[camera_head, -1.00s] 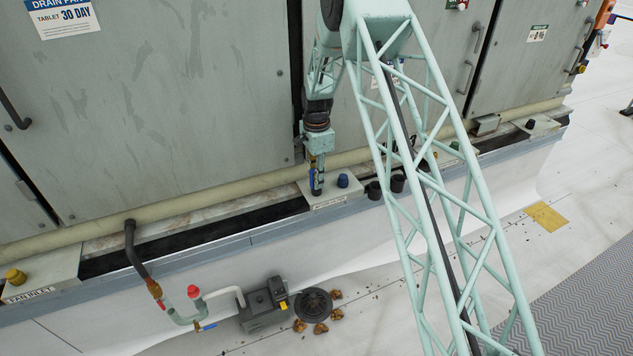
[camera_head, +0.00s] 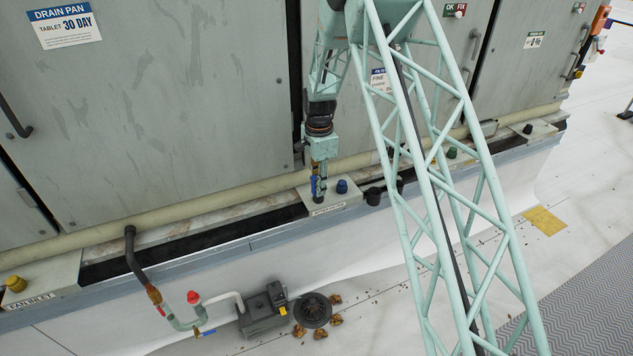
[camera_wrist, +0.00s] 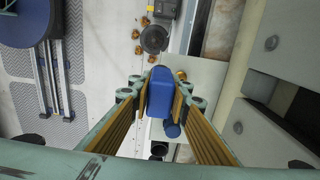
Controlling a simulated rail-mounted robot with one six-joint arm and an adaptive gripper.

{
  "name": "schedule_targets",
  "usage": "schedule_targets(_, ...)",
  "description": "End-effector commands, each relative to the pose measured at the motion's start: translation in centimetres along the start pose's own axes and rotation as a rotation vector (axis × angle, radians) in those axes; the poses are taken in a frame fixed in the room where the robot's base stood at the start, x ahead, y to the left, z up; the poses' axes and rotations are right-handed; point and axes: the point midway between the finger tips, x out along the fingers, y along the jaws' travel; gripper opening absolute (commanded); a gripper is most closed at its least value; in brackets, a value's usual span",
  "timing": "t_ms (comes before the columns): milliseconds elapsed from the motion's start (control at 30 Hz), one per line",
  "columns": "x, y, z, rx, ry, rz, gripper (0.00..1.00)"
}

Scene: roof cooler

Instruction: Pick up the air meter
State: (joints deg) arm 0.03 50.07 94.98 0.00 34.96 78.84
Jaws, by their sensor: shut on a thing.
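The air meter (camera_wrist: 160,92) is a blue, block-shaped body. In the wrist view it sits between the two ribbed finger pads of my gripper (camera_wrist: 158,105), which are shut on it. In the head view my gripper (camera_head: 318,180) points down over a pale labelled ledge plate (camera_head: 352,196) at the cabinet's foot. Only a sliver of blue shows there beside the fingers. I cannot tell whether the meter's lower end touches the plate.
A blue knob (camera_head: 342,187) stands on the plate just right of my gripper. Dark cups (camera_head: 374,196) stand further right. The grey cabinet doors (camera_head: 180,110) rise close behind. A pump (camera_head: 262,312) and a round drain (camera_head: 312,310) lie below on the white roof.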

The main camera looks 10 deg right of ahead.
Motion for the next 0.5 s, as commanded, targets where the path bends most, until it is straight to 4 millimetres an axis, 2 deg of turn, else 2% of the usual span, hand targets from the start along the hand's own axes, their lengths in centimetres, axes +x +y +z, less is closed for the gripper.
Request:
schedule_targets(200, -0.5, 3.9, 0.8, 0.0, 0.0, 0.001, 0.01)
schedule_targets(500, -0.9, 8.4, 1.6, 0.0, 0.0, 0.001, 0.01)
